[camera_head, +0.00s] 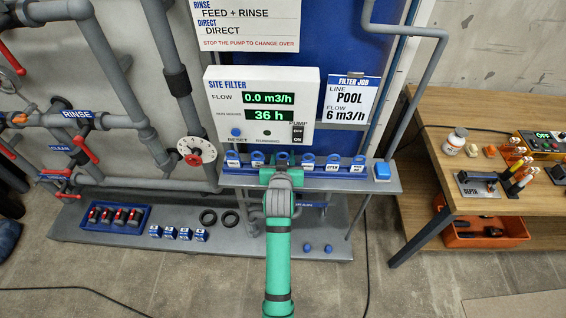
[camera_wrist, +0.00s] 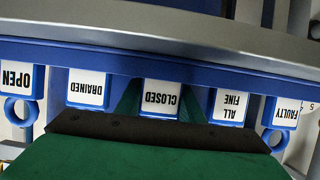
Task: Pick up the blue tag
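Most labels appear upside down there. My gripper (camera_head: 282,176) is at the middle of the rack. Its green fingers (camera_wrist: 160,108) stand open, one on each side of the CLOSED tag. Contact with the tag cannot be told. The lower part of this tag is hidden by my gripper.
The filter panel (camera_head: 225,87) is just above the rack. A blue block (camera_head: 382,171) sits at the shelf's right end. Below are a blue tray (camera_head: 133,224) of dark cylinders, small blue boxes and black rings (camera_head: 208,217). A wooden table (camera_head: 450,110) stands right.

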